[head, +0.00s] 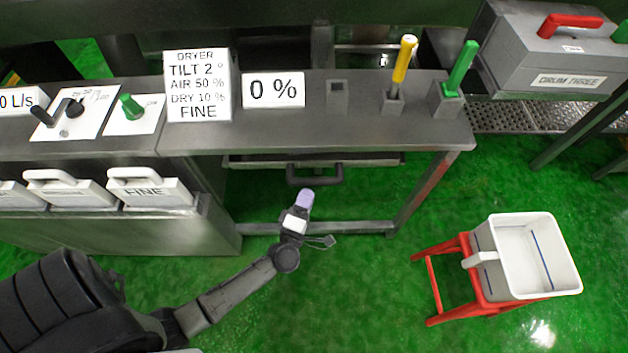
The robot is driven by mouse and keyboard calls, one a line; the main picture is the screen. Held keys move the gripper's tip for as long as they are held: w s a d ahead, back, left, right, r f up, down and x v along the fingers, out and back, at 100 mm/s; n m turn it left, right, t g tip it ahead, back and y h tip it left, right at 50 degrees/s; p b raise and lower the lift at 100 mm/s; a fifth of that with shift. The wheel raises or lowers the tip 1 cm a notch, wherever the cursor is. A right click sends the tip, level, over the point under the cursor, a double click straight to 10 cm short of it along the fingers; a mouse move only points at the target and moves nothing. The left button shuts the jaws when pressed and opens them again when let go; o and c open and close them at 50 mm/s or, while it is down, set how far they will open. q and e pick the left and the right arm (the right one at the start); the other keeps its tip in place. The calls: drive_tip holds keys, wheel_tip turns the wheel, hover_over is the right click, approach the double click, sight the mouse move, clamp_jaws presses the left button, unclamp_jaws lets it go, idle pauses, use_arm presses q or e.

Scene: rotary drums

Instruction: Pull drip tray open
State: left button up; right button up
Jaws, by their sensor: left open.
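The drip tray (248,161) sits under the edge of the grey metal table, mostly hidden by the tabletop. Its dark bar handle (316,178) sticks out at the front. My left gripper (304,203) is just in front of and below the handle in the picture. It is open and empty, and a gap seems to show between it and the handle. My right gripper is out of view.
The table (350,135) carries a dryer sign (198,85), a "0 %" sign (274,90), and yellow (404,60) and green (461,68) levers. A white bin (540,255) stands on a red stool (436,280) at right. Green floor before the tray is clear.

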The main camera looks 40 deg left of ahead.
sight(314, 182)
use_arm(q)
drive_tip(key=shift+b+x, duration=0.3)
drive_tip(key=shift+x, duration=2.65)
drive_tip(key=shift+c, duration=0.4)
clamp_jaws()
drive_tip(key=shift+d, duration=0.1)
